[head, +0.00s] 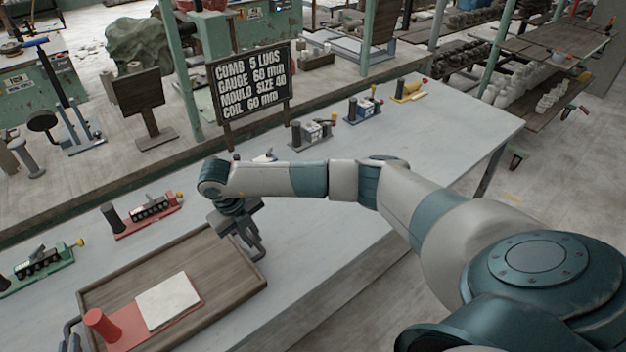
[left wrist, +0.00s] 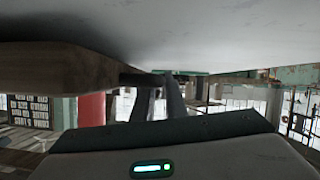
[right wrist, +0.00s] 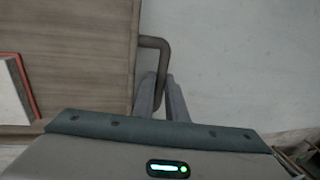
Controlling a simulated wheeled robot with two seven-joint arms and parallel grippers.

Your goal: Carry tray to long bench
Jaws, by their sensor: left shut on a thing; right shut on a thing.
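The brown wooden tray (head: 225,277) is at the lower left of the head view, over the long pale bench (head: 330,238). I cannot tell whether it touches the bench. It carries a red board (head: 128,325), a pale slab (head: 168,301) and a red cylinder (head: 101,325). My right gripper (head: 256,248) is shut on the tray's dark handle at the right end; the right wrist view shows the handle (right wrist: 160,45) between the fingers. My left gripper (left wrist: 157,98) is shut at the opposite end, beside the tray wall (left wrist: 50,68); its grip on the handle is partly hidden.
A red-based tool (head: 147,215) and a green-based tool (head: 42,264) stand behind the tray. More small tools (head: 313,130) line the bench's far edge near a black lettered sign (head: 252,85). The bench right of the tray is clear.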

